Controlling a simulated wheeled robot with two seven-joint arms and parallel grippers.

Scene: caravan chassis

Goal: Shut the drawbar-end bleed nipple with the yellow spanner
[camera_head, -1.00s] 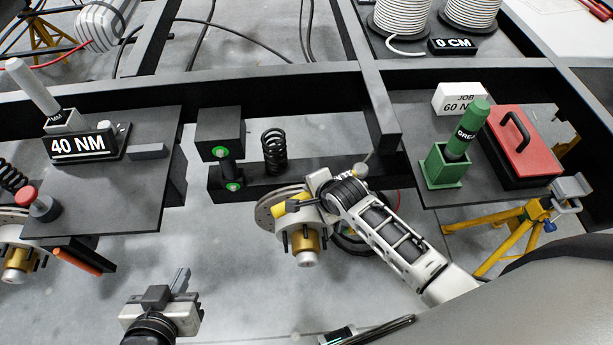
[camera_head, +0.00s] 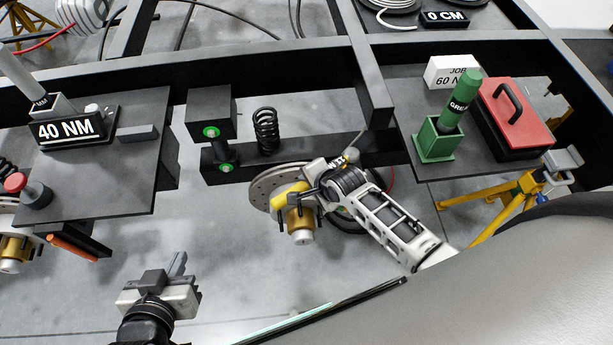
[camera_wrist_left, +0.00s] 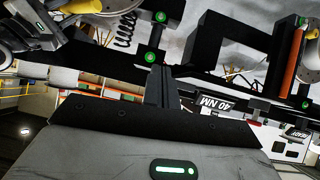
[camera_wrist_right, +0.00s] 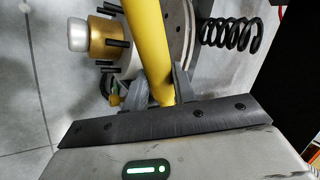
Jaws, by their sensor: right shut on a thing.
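The yellow spanner (camera_head: 290,194) is in my right gripper (camera_head: 311,187), in front of the brake disc (camera_head: 262,185). In the right wrist view, the yellow spanner (camera_wrist_right: 150,45) runs up from between the closed fingers of my right gripper (camera_wrist_right: 160,92), across the disc and beside the gold hub (camera_wrist_right: 103,40). The spanner's working end is outside that view. I cannot make out the bleed nipple; the spanner, gripper and disc cover that area. My left gripper (camera_head: 177,266) is empty and its fingers are together, low at the left, apart from the chassis; its fingers also show in the left wrist view (camera_wrist_left: 161,88).
A black spring (camera_head: 265,132) stands on the chassis beam behind the disc. A grey shelf at the left carries the 40 NM display (camera_head: 65,130). The right shelf holds a green holder (camera_head: 436,140) and a red box (camera_head: 515,115). Open floor lies between my grippers.

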